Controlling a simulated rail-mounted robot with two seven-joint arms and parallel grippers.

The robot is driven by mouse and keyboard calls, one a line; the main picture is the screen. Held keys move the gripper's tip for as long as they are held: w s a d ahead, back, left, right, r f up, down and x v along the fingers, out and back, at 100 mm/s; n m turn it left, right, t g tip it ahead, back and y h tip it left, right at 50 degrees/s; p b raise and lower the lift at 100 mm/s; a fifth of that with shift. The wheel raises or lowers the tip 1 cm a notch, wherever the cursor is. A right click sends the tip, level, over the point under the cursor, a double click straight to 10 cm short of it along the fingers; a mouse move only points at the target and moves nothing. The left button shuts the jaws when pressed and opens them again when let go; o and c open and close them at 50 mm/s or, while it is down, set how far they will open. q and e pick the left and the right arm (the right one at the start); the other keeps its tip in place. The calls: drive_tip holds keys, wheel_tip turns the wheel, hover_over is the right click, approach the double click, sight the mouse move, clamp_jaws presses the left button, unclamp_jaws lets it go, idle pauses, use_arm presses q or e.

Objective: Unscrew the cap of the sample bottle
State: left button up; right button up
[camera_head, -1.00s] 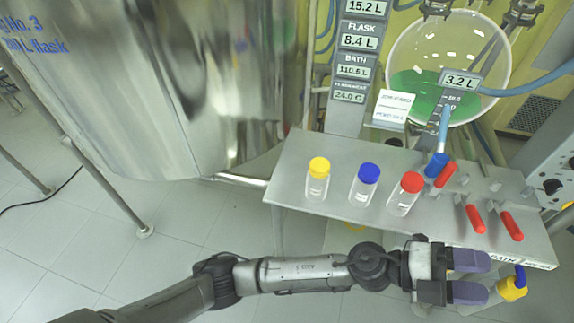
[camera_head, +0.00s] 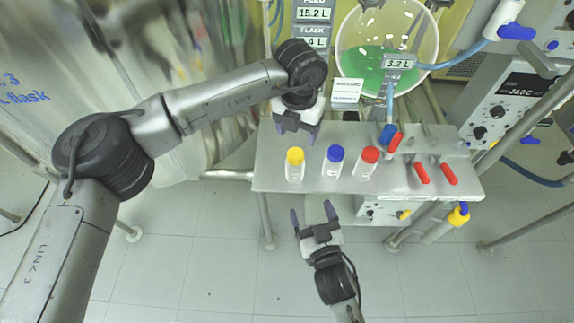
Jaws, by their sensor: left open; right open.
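Three small clear bottles stand upright on a grey metal shelf (camera_head: 262,170): one with a yellow cap (camera_head: 295,155), one with a blue cap (camera_head: 335,153), one with a red cap (camera_head: 371,154). The frames do not show which is the sample bottle. My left gripper (camera_head: 296,134) reaches over the shelf's back, its open fingers pointing down the picture just above the yellow cap, apparently empty. My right gripper (camera_head: 312,212) is open and empty below the shelf's front edge in the picture, its fingers pointing up towards the yellow-capped and blue-capped bottles.
Red-handled valves (camera_head: 421,172) occupy the shelf's right part. A glass flask (camera_head: 415,30) with green liquid stands behind, with a blue hose (camera_head: 460,57). A white label card (camera_head: 347,90) and readouts (camera_head: 313,14) are at the back. A large steel vessel (camera_head: 165,60) is at left.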

sight(298, 175)
use_arm(q)
drive_tip(key=shift+w+a+r, duration=0.1)
drive_tip(key=shift+a, duration=0.1)
drive_tip(key=shift+d, duration=0.1)
use_arm(e)
drive_tip(key=x, duration=1.3)
drive_tip(key=shift+w+a, duration=0.15)
drive_tip(key=shift+w, duration=0.15)
drive_tip(key=shift+c, duration=0.5)
